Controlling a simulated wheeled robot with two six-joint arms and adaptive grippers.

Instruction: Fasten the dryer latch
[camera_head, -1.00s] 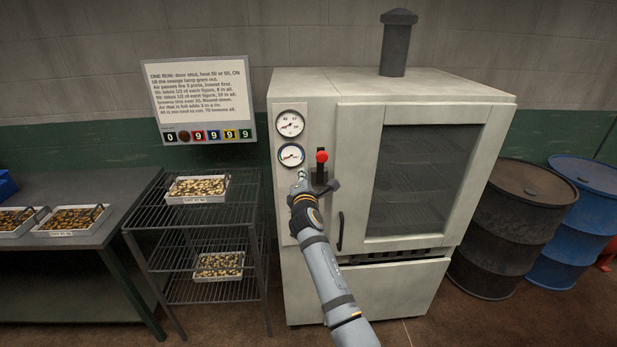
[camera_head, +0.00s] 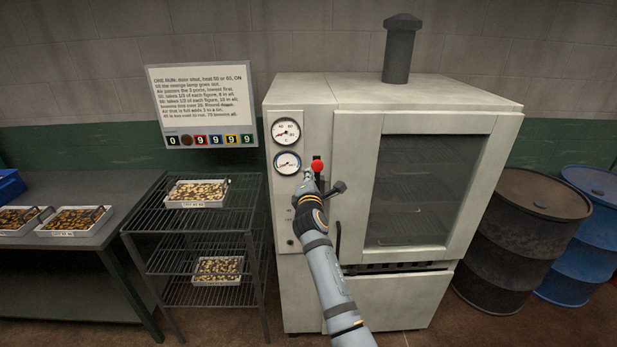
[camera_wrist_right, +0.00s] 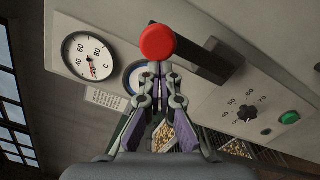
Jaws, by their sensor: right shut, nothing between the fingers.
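The pale dryer (camera_head: 300,255) stands in the middle of the head view. Its windowed door (camera_head: 352,150) lies against the front; I cannot tell if it is fully shut. Left of the door is the latch, with a round red knob (camera_head: 317,166) and a dark lever part (camera_head: 337,188). My right gripper (camera_head: 309,178) is at the knob, just below it, and hides part of the latch. In the right wrist view the gripper (camera_wrist_right: 158,72) is shut and empty, its tips right under the red knob (camera_wrist_right: 158,43); contact is unclear. My left gripper is out of view.
Two gauges (camera_head: 287,162) sit left of the latch. A wire rack (camera_head: 205,225) with trays of food stands left of the dryer, beside a table (camera_head: 90,225). A dark drum (camera_head: 520,235) and a blue drum (camera_head: 590,230) stand at right. A sign (camera_head: 200,100) hangs behind.

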